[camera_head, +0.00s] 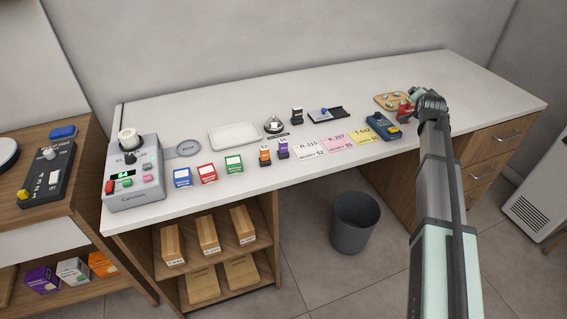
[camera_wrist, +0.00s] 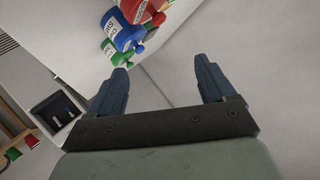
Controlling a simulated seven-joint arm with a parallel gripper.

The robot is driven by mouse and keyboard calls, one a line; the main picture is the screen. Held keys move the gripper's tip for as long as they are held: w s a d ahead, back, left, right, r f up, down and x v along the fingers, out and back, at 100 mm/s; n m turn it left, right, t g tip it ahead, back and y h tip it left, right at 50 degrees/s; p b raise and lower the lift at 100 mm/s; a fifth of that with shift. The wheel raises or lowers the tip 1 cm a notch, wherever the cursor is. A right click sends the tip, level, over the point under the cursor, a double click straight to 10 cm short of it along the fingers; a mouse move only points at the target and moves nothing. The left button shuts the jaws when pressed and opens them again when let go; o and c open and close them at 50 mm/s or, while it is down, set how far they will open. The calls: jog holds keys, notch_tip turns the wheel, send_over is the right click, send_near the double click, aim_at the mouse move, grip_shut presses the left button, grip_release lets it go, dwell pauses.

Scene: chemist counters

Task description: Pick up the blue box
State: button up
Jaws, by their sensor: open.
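A small blue and white box (camera_head: 182,177) stands near the front edge of the white counter, at the left end of a row beside a red and white box (camera_head: 207,173) and a green and white box (camera_head: 233,163). My gripper (camera_wrist: 160,68) is open, with nothing between its fingers in the wrist view. In the head view my arm reaches over the right part of the counter, far from the blue box, and its gripper end is small and hard to make out. The wrist view does not show the blue box clearly; it shows blue, red and green labelled containers.
A grey device with buttons (camera_head: 134,178) stands left of the boxes. A white tray (camera_head: 235,135) lies behind them. Orange and purple items (camera_head: 265,156), cards (camera_head: 309,149) and a card terminal (camera_head: 383,126) lie to the right. A flat blue item (camera_head: 63,132) lies on the left wooden counter.

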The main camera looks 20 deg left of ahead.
jog(key=s+a+m+g+y, duration=0.1)
jog(key=s+a+g, duration=0.2)
jog(key=s+a, duration=0.7)
jog(key=s+a+r+g+y, duration=0.15)
jog(key=s+a, duration=0.25)
jog(key=a, duration=1.2)
jog(key=s+a+m+g, duration=0.1)
jog(key=s+a+g, duration=0.35)
jog(key=a, duration=0.85)
jog(key=m+g+h, duration=0.2)
jog(key=m+g, duration=0.1)
jog(key=g, duration=0.3)
send_near(182, 174)
notch_tip(182, 174, down, 5)
jog(key=shift+a, duration=0.1)
jog(key=shift+s+a+f, duration=0.2)
jog(key=shift+a+f, duration=0.05)
jog(key=shift+f, duration=0.6)
jog(key=shift+s+a+f, duration=0.2)
jog(key=shift+a+f, duration=0.05)
jog(key=shift+f, duration=0.55)
jog(key=shift+s+a+f, duration=0.2)
jog(key=shift+a+f, duration=0.05)
jog(key=shift+f, duration=0.6)
jog(key=shift+c, duration=0.5)
jog(key=c, duration=1)
